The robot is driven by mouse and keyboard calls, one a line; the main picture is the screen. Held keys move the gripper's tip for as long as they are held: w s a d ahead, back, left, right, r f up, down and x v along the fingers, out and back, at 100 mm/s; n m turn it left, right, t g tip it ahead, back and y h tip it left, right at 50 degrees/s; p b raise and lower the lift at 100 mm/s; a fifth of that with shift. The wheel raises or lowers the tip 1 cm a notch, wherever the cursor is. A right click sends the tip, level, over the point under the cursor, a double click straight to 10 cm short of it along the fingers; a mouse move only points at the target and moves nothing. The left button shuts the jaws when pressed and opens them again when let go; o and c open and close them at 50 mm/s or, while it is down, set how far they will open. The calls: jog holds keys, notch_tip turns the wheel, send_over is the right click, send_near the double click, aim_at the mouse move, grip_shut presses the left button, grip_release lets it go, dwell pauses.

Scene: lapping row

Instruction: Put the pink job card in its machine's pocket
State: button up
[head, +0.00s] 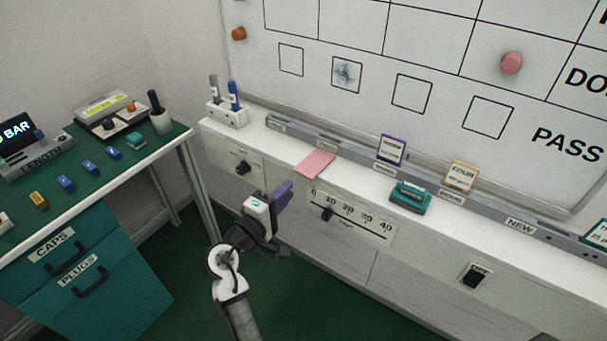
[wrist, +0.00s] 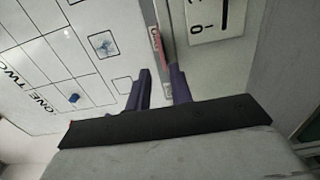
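The pink job card (head: 315,163) lies flat on the white ledge, its near side at the ledge's front edge. In the wrist view the pink card (wrist: 163,48) shows as a thin edge-on strip beyond the fingers. My gripper (head: 288,190) is in front of the cabinet, left of and below the card, apart from it. In the wrist view my gripper (wrist: 161,80) has its two purple fingers apart with nothing between them. A grey rail (head: 355,158) with labelled pockets runs along the back of the ledge; its smaller labels are unreadable.
A purple-bordered card (head: 391,150) and an orange-bordered card (head: 461,176) stand at the rail. A teal block-like object (head: 410,197) sits on the ledge right of the pink card. A marker holder (head: 227,113) stands at the left end. The whiteboard (head: 440,60) rises behind.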

aim_at(301, 170)
jog(key=shift+x, duration=3.55)
grip_shut()
notch_tip(301, 170, up, 3)
jog(key=p, duration=0.2)
jog(key=shift+p, duration=0.4)
jog(key=shift+f, duration=0.2)
jog(key=s+a+r+p, duration=0.4)
jog(key=s+a, duration=0.4)
jog(key=s, duration=0.3)
jog(key=shift+s+a+r, duration=0.2)
jog(key=shift+r, duration=0.3)
